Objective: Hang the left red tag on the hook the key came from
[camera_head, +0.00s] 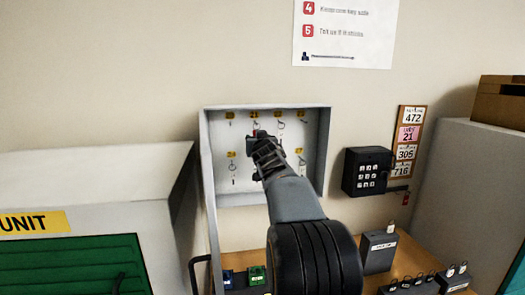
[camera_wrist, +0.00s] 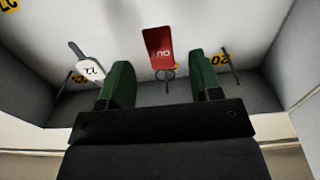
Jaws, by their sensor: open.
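A red tag (camera_wrist: 158,48) with upside-down white lettering shows in the wrist view, with a small ring at its lettered end. It appears to hang at a hook inside the grey key cabinet (camera_head: 207,160), in front of a yellow label. My gripper (camera_wrist: 163,82) is open, its green fingers on either side of the ring and apart from the tag. In the head view my gripper (camera_head: 262,155) reaches into the cabinet; a bit of the red tag (camera_head: 255,133) shows at its tip. My gripper hides part of the cabinet's middle.
A black keypad box (camera_head: 366,172) is right of the cabinet. Small boxes stand on the wooden counter (camera_head: 410,262) below.

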